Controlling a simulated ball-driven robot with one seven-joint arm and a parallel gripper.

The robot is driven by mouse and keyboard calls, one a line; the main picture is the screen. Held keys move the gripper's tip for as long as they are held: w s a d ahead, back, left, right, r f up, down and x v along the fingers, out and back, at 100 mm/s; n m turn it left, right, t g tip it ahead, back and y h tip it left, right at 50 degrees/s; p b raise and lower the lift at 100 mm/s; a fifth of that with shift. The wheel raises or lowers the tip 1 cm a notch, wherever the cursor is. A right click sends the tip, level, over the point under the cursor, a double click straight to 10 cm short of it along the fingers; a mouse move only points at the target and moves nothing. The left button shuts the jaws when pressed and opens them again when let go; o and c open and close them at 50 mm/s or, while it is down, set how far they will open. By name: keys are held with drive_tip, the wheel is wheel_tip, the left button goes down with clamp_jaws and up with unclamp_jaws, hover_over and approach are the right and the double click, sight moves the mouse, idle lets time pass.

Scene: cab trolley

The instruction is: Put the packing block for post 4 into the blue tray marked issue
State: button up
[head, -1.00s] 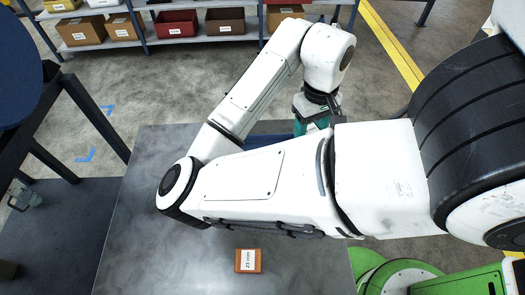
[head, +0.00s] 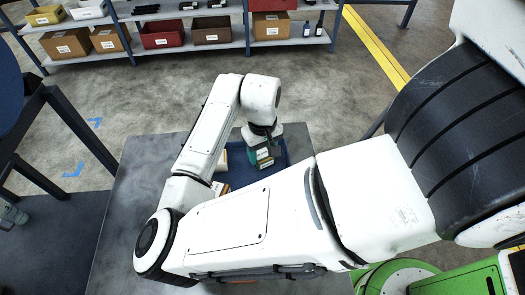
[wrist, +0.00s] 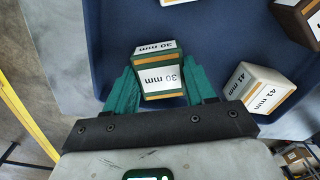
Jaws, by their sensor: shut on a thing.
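My gripper (wrist: 160,84) is shut on a dark green and white block (wrist: 162,80) labelled 30 mm, with an orange band. The block sits between the teal fingers, and blue tray floor (wrist: 215,35) shows behind it in the wrist view. In the head view my gripper (head: 264,150) is over the blue tray (head: 282,160) on the grey table. I cannot tell whether the block touches the tray floor. No issue mark or post number is readable.
A white block (wrist: 257,90) labelled 41 mm lies right of my gripper in the wrist view. A brown block (wrist: 298,20) and another white block (wrist: 178,12) show at the top. The grey table (head: 145,170) has free room left of the arm. Shelves (head: 190,45) with boxes stand behind.

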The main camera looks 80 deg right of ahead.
sight(263, 155)
drive_tip(key=shift+f, duration=0.2)
drive_tip(key=o, duration=1.1)
drive_tip(key=shift+c, duration=0.2)
drive_tip(key=shift+r, duration=0.1)
wheel_tip(263, 155, up, 12)
drive_tip(key=shift+r, duration=0.1)
